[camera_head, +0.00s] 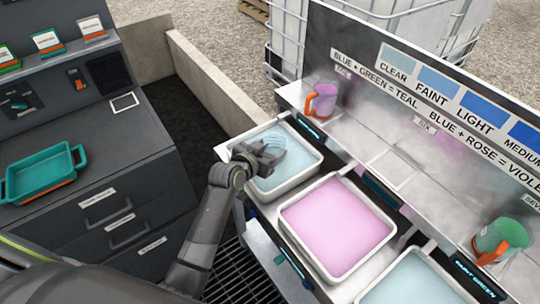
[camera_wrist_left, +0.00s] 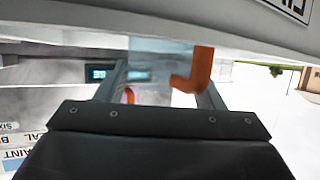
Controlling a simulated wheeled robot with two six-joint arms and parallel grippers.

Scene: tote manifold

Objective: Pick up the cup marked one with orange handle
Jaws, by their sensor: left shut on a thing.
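My left gripper (camera_head: 270,153) is over the pale blue tray (camera_head: 233,150) in the head view. It is shut on a pale, see-through cup (camera_head: 262,140) that is hard to make out against the blue liquid. In the left wrist view an orange handle (camera_wrist_left: 195,72) shows between the fingers, close to the right one. No number on this cup can be read. A violet cup (camera_head: 327,92) with an orange handle stands on the back ledge. A green cup (camera_head: 488,238) with an orange handle stands at the far right. My right gripper is not in view.
A tray of pink liquid (camera_head: 337,228) and another pale blue tray (camera_head: 412,282) continue the row. A colour-chart panel (camera_head: 440,90) rises behind the ledge. A dark cabinet with a teal tray (camera_head: 40,174) stands at left.

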